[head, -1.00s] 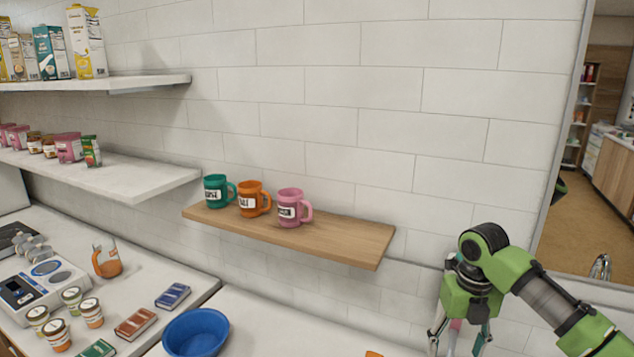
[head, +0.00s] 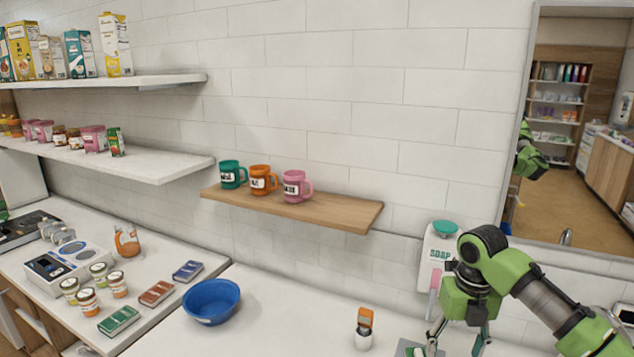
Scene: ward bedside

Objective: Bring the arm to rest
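My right arm comes in from the right, and its green and black gripper (head: 459,340) points down above the counter at the lower right. Its two fingers stand apart with a gap between them, and I see nothing held in it. A green and white item (head: 415,351) lies on the counter just left of the fingers, partly cut off by the frame edge. My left gripper is not in view.
A soap dispenser (head: 437,250) hangs on the wall behind the gripper. A wooden shelf (head: 345,214) holds three mugs. A blue bowl (head: 211,301) and an orange-topped white bottle (head: 364,328) stand on the counter. Bare counter (head: 290,315) lies between them.

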